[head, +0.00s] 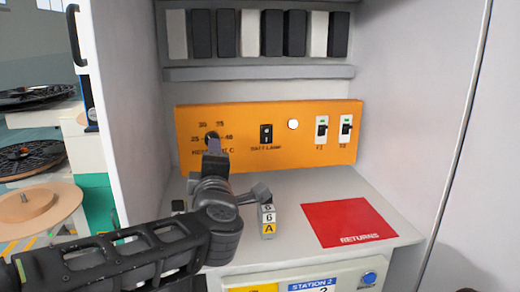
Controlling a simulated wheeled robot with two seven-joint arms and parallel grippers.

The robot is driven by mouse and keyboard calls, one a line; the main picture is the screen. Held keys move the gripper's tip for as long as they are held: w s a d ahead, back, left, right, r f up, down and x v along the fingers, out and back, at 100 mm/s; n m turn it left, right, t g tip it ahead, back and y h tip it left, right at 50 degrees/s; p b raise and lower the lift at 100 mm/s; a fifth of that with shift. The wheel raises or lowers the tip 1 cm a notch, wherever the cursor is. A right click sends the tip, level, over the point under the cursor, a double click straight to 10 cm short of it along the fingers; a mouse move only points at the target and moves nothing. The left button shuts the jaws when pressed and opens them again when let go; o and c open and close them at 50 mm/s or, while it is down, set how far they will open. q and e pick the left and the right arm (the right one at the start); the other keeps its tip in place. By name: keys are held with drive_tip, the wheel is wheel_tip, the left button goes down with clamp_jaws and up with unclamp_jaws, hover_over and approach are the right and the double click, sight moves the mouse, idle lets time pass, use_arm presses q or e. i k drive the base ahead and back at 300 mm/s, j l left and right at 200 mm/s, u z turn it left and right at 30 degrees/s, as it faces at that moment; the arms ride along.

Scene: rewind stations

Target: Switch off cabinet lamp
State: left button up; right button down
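The orange panel (340,160) on the cabinet's back wall carries a black rocker switch (266,133); the word LAMP is readable in the label under it. To its right is a small round white light (293,125) that looks bright. My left gripper (213,148) is in front of the panel's left part, left of the rocker switch and apart from it in the picture. Its tip overlaps the lower part of a dark round knob (211,136) with a number scale. I cannot tell whether they touch, or whether the fingers are open. My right gripper is not in view.
A small block marked 6 and A (268,221) stands on the shelf beside my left wrist. A red RETURNS mat (348,222) lies empty at right. Black and white cases (270,34) line the upper shelf.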

sight(265, 131)
drive_tip(key=k+l, duration=0.15)
drive_tip(key=k, duration=0.3)
drive_tip(key=k+l, duration=0.2)
drive_tip(key=k, duration=0.25)
